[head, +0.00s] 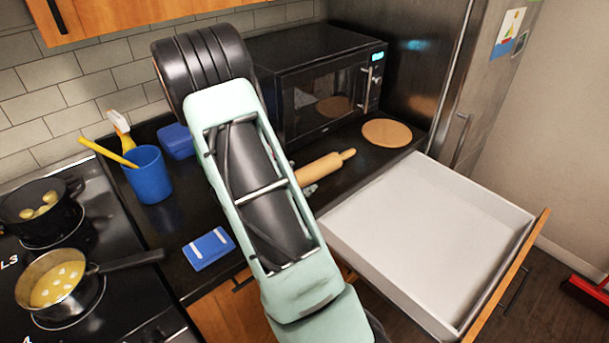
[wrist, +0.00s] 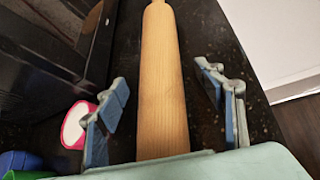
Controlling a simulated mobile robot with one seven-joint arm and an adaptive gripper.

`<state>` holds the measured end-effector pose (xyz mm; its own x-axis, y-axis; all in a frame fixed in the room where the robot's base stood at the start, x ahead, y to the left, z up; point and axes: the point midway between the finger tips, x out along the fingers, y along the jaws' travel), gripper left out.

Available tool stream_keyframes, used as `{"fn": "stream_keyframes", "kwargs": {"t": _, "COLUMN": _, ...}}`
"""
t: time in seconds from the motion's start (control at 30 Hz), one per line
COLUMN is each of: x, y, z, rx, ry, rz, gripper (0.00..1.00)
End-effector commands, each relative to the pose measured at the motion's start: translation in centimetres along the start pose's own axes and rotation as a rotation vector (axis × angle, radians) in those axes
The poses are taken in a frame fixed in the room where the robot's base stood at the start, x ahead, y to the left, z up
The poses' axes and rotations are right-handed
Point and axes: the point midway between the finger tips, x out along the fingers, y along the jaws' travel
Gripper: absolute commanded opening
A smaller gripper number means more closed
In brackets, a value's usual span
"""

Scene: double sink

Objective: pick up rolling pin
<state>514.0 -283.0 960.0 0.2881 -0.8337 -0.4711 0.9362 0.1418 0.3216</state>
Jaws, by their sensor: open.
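A wooden rolling pin (head: 322,168) lies on the dark counter in front of the microwave in the head view. My arm hides its left end there. In the wrist view the rolling pin (wrist: 162,85) runs lengthwise up the middle of the picture. My gripper (wrist: 166,110) is open, with one blue-padded finger on each side of the pin. Gaps show between both fingers and the wood. The pin's near end is hidden behind the gripper's body. Only a sliver of my gripper shows in the head view, beside the pin.
A black microwave (head: 318,85) stands behind the pin. A round wooden board (head: 387,133) lies to its right. An open, empty white drawer (head: 425,235) juts out in front. A pink-rimmed white object (wrist: 76,126) lies left of my gripper. A stove with pots (head: 60,280) is at the left.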

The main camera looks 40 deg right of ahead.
Motion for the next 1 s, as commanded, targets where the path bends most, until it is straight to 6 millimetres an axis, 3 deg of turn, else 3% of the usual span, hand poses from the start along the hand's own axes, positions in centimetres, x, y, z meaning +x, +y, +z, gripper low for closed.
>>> {"fn": "stream_keyframes", "kwargs": {"t": 0.2, "x": 2.1, "y": 0.0, "z": 0.1, "rx": 0.001, "ry": 0.000, "rz": -0.001, "gripper": 0.63}}
{"fn": "stream_keyframes", "kwargs": {"t": 0.43, "x": 2.2, "y": 0.0, "z": 0.0, "rx": 0.001, "ry": 0.000, "rz": 0.000, "gripper": 0.63}}
{"fn": "stream_keyframes", "kwargs": {"t": 1.0, "x": 2.2, "y": 0.0, "z": 0.0, "rx": 0.000, "ry": 0.000, "rz": 0.000, "gripper": 0.01}}
